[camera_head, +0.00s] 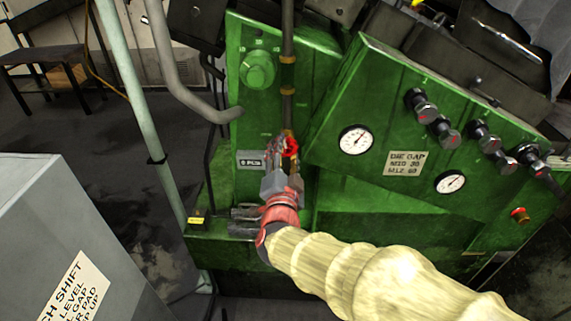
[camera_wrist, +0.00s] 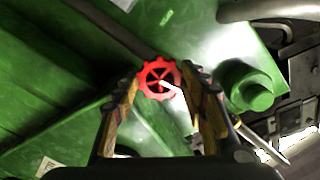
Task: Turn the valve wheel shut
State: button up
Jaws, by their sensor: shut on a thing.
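In the head view the wheel (camera_head: 291,147) is partly hidden behind my gripper (camera_head: 279,152), at the lower end of a vertical pipe on the green machine. The fingers are on either side of the wheel and shut on its rim.
The green machine (camera_head: 340,110) carries a round green knob (camera_head: 257,70), two gauges (camera_head: 355,140) and several dark knobs (camera_head: 445,133). A vertical brass-fitted pipe (camera_head: 287,75) runs above the wheel. A grey cabinet (camera_head: 50,230) stands at left. A pale post (camera_head: 135,100) stands between.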

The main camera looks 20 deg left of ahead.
jog(key=m+b, duration=0.1)
jog(key=m, duration=0.1)
jog(key=m+b, duration=0.1)
jog(key=b, duration=0.1)
jog(key=shift+f+m, duration=0.2)
jog(key=shift+m, duration=0.2)
jog(key=m+b, duration=0.1)
jog(key=m, duration=0.3)
jog(key=shift+r, duration=0.15)
jog(key=shift+m, duration=0.3)
jog(key=o, duration=0.9)
jog(key=shift+c, duration=0.2)
jog(key=v, duration=1.2)
jog(key=shift+r, duration=0.1)
